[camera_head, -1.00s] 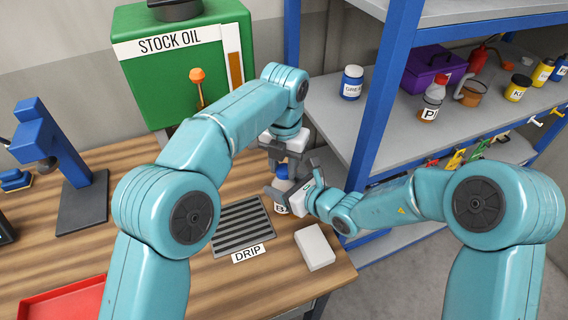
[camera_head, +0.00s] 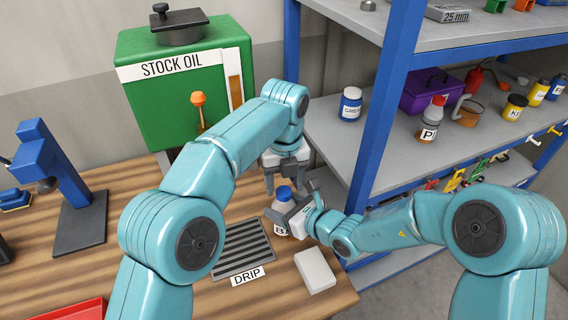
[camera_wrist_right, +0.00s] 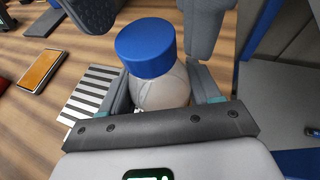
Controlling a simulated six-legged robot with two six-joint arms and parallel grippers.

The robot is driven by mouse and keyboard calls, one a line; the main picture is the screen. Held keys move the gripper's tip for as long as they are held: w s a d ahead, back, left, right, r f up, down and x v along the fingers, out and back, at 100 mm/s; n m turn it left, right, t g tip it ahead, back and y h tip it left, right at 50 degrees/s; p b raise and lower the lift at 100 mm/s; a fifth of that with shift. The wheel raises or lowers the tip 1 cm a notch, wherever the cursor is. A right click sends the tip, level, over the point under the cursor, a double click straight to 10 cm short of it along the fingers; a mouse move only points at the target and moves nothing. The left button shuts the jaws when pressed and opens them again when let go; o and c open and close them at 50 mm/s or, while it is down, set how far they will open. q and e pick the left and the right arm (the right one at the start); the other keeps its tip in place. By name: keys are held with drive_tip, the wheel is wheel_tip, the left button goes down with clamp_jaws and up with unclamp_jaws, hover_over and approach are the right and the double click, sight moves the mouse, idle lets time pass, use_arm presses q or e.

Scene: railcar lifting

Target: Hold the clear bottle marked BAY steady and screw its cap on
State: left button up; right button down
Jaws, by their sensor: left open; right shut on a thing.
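The clear bottle (camera_head: 279,229) stands upright on the bench beside the drip grate, its label mostly hidden so that only a "B" shows. Its blue cap (camera_head: 284,193) sits on its neck; the cap also shows in the right wrist view (camera_wrist_right: 146,47). My right gripper (camera_head: 278,214) is shut around the bottle's body below the cap. My left gripper (camera_head: 285,184) is open, pointing down just above the cap. In the right wrist view its fingers (camera_wrist_right: 150,20) are on both sides of the cap, apart from it. I cannot tell whether the cap is tight.
The DRIP grate (camera_head: 243,250) lies left of the bottle, and a white block (camera_head: 315,270) lies in front near the bench edge. The green STOCK OIL tank (camera_head: 180,75) stands behind. A blue-framed shelf (camera_head: 384,110) rises close on the right.

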use_arm(q)
drive_tip(key=n, duration=0.2)
drive_tip(key=r+n, duration=0.1)
drive_tip(key=n, duration=0.2)
drive_tip(key=shift+w+d+n, duration=0.1)
drive_tip(key=shift+n, duration=0.2)
drive_tip(key=n, duration=0.5)
drive_tip(key=shift+r+n, duration=0.3)
drive_tip(key=shift+r, duration=0.1)
drive_tip(key=n, duration=0.5)
drive_tip(key=shift+w+r, duration=0.1)
drive_tip(key=shift+r, duration=0.3)
drive_tip(key=n, duration=0.5)
drive_tip(key=shift+r+n, duration=0.3)
drive_tip(key=shift+r, duration=0.1)
drive_tip(key=n, duration=0.2)
drive_tip(key=r+n, duration=0.1)
drive_tip(key=n, duration=0.7)
drive_tip(key=shift+r+n, duration=0.35)
drive_tip(key=shift+n, duration=0.05)
drive_tip(key=n, duration=0.4)
drive_tip(key=shift+r+n, duration=0.3)
drive_tip(key=shift+r, duration=0.05)
drive_tip(key=n, duration=0.4)
drive_tip(key=shift+s+r+n, duration=0.3)
